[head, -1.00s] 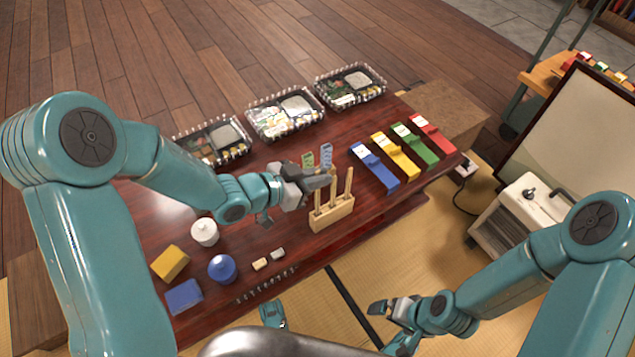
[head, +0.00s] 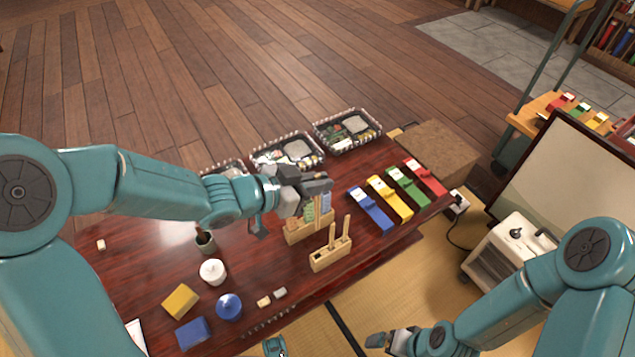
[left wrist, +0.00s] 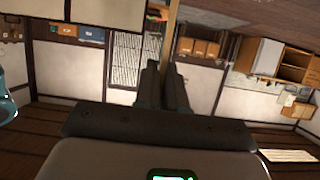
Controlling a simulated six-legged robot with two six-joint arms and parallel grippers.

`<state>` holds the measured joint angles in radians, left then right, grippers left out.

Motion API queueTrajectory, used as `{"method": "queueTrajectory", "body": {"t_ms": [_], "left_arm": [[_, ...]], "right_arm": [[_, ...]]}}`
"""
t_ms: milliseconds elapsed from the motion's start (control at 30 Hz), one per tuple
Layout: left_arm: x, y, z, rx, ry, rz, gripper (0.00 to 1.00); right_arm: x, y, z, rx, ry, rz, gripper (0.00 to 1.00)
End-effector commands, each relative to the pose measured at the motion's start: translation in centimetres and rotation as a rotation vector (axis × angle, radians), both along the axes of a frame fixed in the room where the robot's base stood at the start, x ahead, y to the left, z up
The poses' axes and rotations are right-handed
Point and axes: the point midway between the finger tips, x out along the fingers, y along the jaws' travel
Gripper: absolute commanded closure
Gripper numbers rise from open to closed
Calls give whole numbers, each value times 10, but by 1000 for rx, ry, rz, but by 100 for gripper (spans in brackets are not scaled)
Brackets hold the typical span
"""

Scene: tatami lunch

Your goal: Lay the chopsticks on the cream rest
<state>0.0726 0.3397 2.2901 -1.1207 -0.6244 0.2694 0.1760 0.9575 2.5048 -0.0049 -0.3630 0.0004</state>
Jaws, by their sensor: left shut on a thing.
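My left gripper (head: 318,188) is above the table, over a wooden box of small packets. It is shut on a thin tan stick, the chopsticks (left wrist: 171,30), seen between its fingers in the left wrist view; in the head view they are mostly hidden. The wooden chopstick stand (head: 330,262) is just below and right of the gripper, with two upright sticks in it. The cream rest (head: 264,301) lies near the table's front edge, beside a grey rest (head: 280,293). My right gripper (head: 378,340) is low in front of the table, its opening unclear.
The packet box (head: 297,234) stands behind the stand. Blue (head: 229,307) and white (head: 212,271) lidded pots, a dark cup (head: 205,243) and yellow (head: 180,301) and blue (head: 193,333) blocks are left. Lunch boxes (head: 347,131) line the back; coloured cases (head: 371,210) lie right.

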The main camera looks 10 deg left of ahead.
Motion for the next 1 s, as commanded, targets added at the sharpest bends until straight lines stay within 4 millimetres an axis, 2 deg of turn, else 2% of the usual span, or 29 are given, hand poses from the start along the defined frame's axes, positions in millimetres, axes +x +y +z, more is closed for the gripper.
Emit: {"method": "queueTrajectory", "body": {"t_ms": [100, 1000], "left_arm": [[0, 0, 12, 0, 0, 0, 100], [0, 0, 67, 0, 0, 0, 100]], "right_arm": [[0, 0, 12, 0, 0, 0, 0], [0, 0, 67, 0, 0, 0, 0]]}}
